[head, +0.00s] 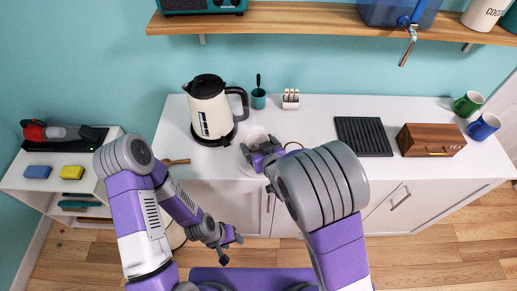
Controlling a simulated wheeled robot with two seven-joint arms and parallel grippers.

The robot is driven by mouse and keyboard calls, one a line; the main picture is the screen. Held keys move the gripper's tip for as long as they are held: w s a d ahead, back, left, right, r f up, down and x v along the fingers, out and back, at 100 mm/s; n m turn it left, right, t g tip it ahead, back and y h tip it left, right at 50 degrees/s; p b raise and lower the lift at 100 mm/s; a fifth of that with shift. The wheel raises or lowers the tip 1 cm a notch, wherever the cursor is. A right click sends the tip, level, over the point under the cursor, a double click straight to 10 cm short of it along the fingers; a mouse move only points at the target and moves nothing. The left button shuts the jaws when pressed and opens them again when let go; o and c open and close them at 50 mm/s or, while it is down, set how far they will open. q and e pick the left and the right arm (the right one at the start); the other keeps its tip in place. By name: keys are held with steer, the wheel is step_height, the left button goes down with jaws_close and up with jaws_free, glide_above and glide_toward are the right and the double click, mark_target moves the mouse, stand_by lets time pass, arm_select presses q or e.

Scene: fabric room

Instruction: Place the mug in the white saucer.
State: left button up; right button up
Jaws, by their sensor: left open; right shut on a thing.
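The white saucer (244,164) lies on the white counter in front of the kettle, partly hidden by my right gripper. My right gripper (262,154) is over the saucer and shut on a pale mug (257,139), which is largely hidden by the gripper and arm. I cannot tell whether the mug touches the saucer. My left gripper (229,241) is open and empty, low in front of the counter. A green mug (468,104) and a blue mug (484,126) stand at the counter's right end.
A white-and-black kettle (211,112) stands close behind the saucer. A teal cup (258,99) and a small rack (291,99) stand behind. A black ridged mat (363,137) and wooden box (431,140) are to the right. A wooden shelf (300,17) hangs above.

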steer(key=shift+w+f, duration=0.1)
steer(key=shift+f, duration=0.6)
steer(key=shift+r, duration=0.1)
steer(key=shift+f+b, duration=0.2)
steer(key=shift+b, duration=0.1)
steer(key=o, duration=1.2)
steer(key=shift+c, duration=0.2)
steer(key=shift+r, duration=0.1)
